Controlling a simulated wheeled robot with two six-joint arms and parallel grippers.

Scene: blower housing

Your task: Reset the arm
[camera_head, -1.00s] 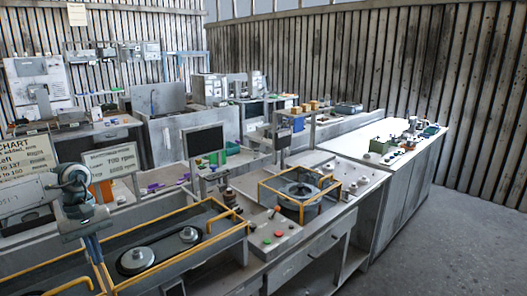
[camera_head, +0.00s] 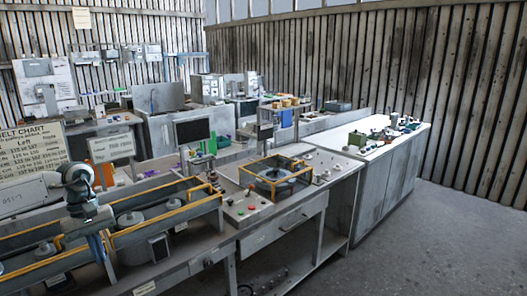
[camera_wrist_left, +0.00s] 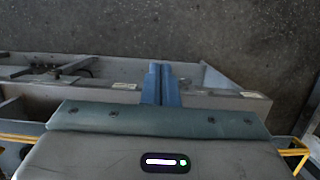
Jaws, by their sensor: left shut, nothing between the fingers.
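My left arm comes in from the left in the head view, and its gripper (camera_head: 104,258) points down at the front of the yellow-railed belt housing (camera_head: 190,206). The two blue fingers (camera_wrist_left: 161,84) are together with nothing between them in the left wrist view. Below them in that view are the bench edge (camera_wrist_left: 225,102) and the grey floor. My right gripper is not in view.
A workbench with a control panel (camera_head: 246,208) and a yellow-framed round unit (camera_head: 275,178) stands right of the arm. A white-topped cabinet (camera_head: 365,148) is farther right. A monitor (camera_head: 193,131) and a belt chart sign (camera_head: 36,150) stand behind. The floor (camera_head: 440,240) at right is clear.

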